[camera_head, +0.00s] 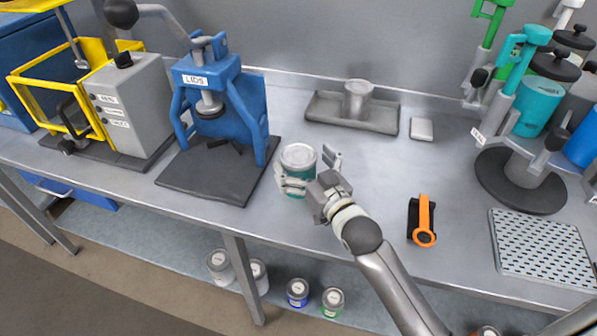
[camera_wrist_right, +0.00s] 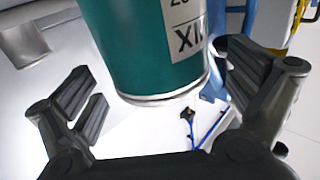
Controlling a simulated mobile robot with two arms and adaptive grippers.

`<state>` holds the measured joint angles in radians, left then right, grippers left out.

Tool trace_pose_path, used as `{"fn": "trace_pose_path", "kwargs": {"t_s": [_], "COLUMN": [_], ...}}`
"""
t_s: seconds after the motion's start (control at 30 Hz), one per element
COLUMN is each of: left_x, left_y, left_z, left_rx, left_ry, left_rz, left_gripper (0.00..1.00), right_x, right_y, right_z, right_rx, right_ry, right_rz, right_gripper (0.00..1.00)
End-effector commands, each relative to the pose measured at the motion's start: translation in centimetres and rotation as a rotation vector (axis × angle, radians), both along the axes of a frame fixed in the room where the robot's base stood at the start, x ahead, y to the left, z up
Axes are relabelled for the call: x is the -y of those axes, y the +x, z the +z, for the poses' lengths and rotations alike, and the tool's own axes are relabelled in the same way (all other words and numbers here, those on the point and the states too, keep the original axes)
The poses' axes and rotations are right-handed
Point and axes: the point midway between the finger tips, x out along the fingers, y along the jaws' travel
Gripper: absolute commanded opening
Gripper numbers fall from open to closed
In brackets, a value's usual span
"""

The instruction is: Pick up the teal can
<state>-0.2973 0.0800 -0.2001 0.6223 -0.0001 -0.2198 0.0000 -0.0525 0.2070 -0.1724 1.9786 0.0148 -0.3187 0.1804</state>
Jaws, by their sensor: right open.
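The teal can (camera_head: 298,158) has a pale grey lid and stands upright on the bench, to the right of the blue lid press. In the right wrist view the teal can (camera_wrist_right: 150,45) fills the upper middle, with part of a black-lettered label on its side. My right gripper (camera_head: 308,170) is open, with one finger on the can's near-left side and the other to its right. In the right wrist view the fingers (camera_wrist_right: 165,105) stand on either side of the can, and gaps show between them and it. My left gripper is not in view.
The blue press (camera_head: 222,95) marked LIDS stands close to the left. A grey tray (camera_head: 325,108) with a metal cup is behind. An orange-handled tool (camera_head: 424,220) and perforated plate (camera_head: 540,247) lie to the right. Several cans stand on the lower shelf (camera_head: 190,222).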

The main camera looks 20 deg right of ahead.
Motion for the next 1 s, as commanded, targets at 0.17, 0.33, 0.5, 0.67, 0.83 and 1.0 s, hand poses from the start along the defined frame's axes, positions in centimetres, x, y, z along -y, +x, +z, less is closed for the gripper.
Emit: {"fn": "trace_pose_path", "kwargs": {"t_s": [0.17, 0.33, 0.5, 0.67, 0.83, 1.0], "left_x": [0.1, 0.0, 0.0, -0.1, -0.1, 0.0], "left_y": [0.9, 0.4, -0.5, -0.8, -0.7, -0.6], "left_z": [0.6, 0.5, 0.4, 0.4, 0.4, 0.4], "left_rx": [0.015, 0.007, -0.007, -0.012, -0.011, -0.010], "left_ry": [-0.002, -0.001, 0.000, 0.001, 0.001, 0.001], "left_rz": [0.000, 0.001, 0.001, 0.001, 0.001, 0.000], "left_gripper": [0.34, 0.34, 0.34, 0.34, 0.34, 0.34], "right_x": [-0.4, -0.4, -0.4, -0.4, -0.4, -0.4], "right_y": [1.8, 2.0, 2.0, 1.9, 1.9, 1.9], "right_z": [0.1, 0.1, 0.0, 0.0, 0.0, 0.0], "right_rx": [0.001, 0.001, 0.001, 0.001, 0.000, 0.000], "right_ry": [0.000, -0.001, 0.000, 0.000, 0.000, 0.000], "right_rz": [0.001, 0.001, 0.001, 0.001, 0.001, 0.001], "right_gripper": [1.00, 1.00, 0.90, 0.69, 0.47, 0.25]}}
